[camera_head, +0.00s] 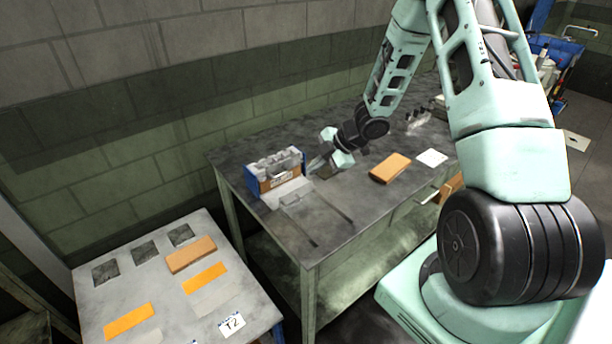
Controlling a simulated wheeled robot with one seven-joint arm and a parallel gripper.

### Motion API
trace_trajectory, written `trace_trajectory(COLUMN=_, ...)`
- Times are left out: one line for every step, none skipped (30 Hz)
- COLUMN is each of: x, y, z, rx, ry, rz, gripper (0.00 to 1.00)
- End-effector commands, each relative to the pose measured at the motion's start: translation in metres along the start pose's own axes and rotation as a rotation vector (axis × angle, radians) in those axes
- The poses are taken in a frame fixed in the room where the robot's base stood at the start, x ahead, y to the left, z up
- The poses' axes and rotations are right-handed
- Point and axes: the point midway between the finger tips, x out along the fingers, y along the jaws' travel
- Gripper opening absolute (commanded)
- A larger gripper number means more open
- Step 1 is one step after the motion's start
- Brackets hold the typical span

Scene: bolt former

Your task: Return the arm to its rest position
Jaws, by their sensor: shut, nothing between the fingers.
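My arm comes in from the top right and reaches down over the dark metal workbench (250,222). My gripper (318,167) is low over the bench top, just right of a blue-sided box (254,182) with grey metal parts in it. The gripper is shut with nothing visible in it. I cannot tell whether its tips touch the box or the bench. The arm is stretched out away from my body.
An orange-brown block (390,168) and a white card (432,158) lie on the bench. A lower grey table (165,300) at left carries a brown block (191,254), orange strips, dark squares and a T2 label (232,322). A brick wall stands behind.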

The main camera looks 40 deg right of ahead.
Motion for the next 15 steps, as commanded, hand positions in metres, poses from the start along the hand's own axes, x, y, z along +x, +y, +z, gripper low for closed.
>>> trace_trajectory(x=-0.006, y=0.0, z=0.0, rx=-0.001, ry=-0.001, rz=0.001, gripper=0.0)
trace_trajectory(x=-0.008, y=0.0, z=0.0, rx=-0.001, ry=0.0, rz=0.0, gripper=0.0)
trace_trajectory(x=-0.011, y=0.0, z=0.0, rx=0.0, ry=0.0, rz=0.0, gripper=0.0)
trace_trajectory(x=-0.013, y=0.0, z=0.0, rx=0.0, ry=0.0, rz=0.0, gripper=0.0)
trace_trajectory(x=-0.014, y=0.0, z=0.0, rx=0.0, ry=0.0, rz=0.0, gripper=0.0)
trace_trajectory(x=-0.015, y=0.0, z=0.0, rx=0.0, ry=0.0, rz=0.0, gripper=0.0)
trace_trajectory(x=-0.016, y=0.0, z=0.0, rx=0.0, ry=0.0, rz=-0.001, gripper=0.0)
trace_trajectory(x=-0.016, y=0.0, z=0.0, rx=0.0, ry=0.001, rz=-0.001, gripper=0.0)
trace_trajectory(x=-0.016, y=-0.001, z=0.0, rx=0.0, ry=0.001, rz=-0.001, gripper=0.0)
trace_trajectory(x=-0.016, y=-0.001, z=0.0, rx=0.0, ry=0.001, rz=-0.001, gripper=0.0)
trace_trajectory(x=-0.016, y=-0.001, z=0.0, rx=0.0, ry=0.001, rz=-0.001, gripper=0.0)
trace_trajectory(x=-0.016, y=0.0, z=-0.001, rx=0.0, ry=0.0, rz=-0.001, gripper=0.0)
trace_trajectory(x=-0.015, y=0.001, z=-0.003, rx=0.002, ry=-0.004, rz=0.001, gripper=0.0)
trace_trajectory(x=-0.014, y=0.003, z=-0.007, rx=0.005, ry=-0.011, rz=0.004, gripper=0.0)
trace_trajectory(x=-0.011, y=0.007, z=-0.014, rx=0.013, ry=-0.026, rz=0.008, gripper=0.0)
